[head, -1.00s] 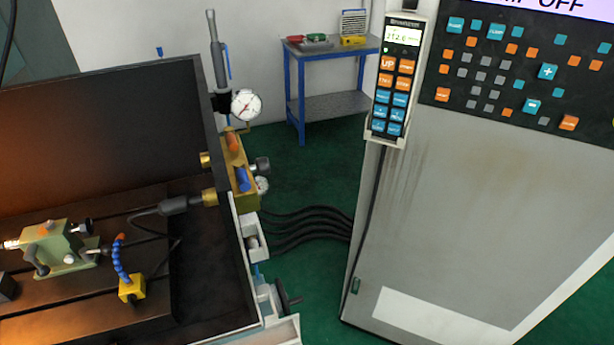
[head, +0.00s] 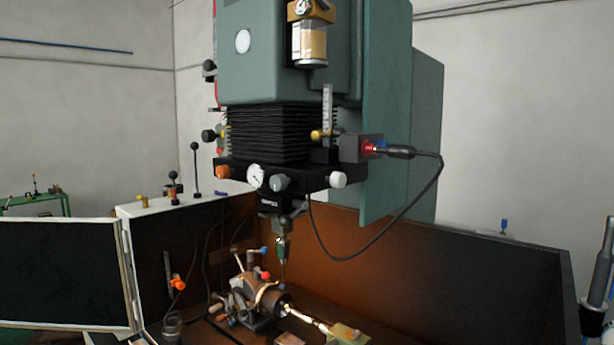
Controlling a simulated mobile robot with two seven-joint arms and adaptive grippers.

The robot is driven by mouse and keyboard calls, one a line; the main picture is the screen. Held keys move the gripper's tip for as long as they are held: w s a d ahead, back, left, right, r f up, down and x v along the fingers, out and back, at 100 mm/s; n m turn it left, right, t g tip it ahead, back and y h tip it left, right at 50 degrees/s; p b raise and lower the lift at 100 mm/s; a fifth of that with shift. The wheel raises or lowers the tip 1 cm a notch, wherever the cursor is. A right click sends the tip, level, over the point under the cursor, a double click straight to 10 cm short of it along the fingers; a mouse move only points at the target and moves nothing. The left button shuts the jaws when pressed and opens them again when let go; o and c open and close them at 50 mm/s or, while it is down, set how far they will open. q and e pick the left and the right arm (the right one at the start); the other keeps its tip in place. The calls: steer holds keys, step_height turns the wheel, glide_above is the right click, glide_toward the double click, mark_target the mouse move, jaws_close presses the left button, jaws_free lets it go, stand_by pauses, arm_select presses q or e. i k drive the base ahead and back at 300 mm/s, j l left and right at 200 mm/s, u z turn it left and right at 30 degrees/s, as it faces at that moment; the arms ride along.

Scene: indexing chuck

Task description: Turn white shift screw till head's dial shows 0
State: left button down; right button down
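The machine head (head: 285,175) is a black crossbar under a pleated bellows, in the middle of the head view. A white knob (head: 338,180), which looks like the shift screw, sits at the right end of its front face. A round white dial (head: 256,177) with a dark rim is left of centre on the same face. Its hand and numbers are too small to read. A grey knob (head: 280,183) is between dial and white knob, and an orange knob (head: 222,172) is at the left end. Nothing touches the white knob. Neither of my grippers is in view.
A black cable (head: 400,215) loops at the right of the head. Tank walls (head: 480,265) surround the work area. A grey cylinder (head: 598,270) stands at the right edge.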

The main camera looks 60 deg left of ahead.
mark_target(336, 179)
steer(key=u, duration=1.9)
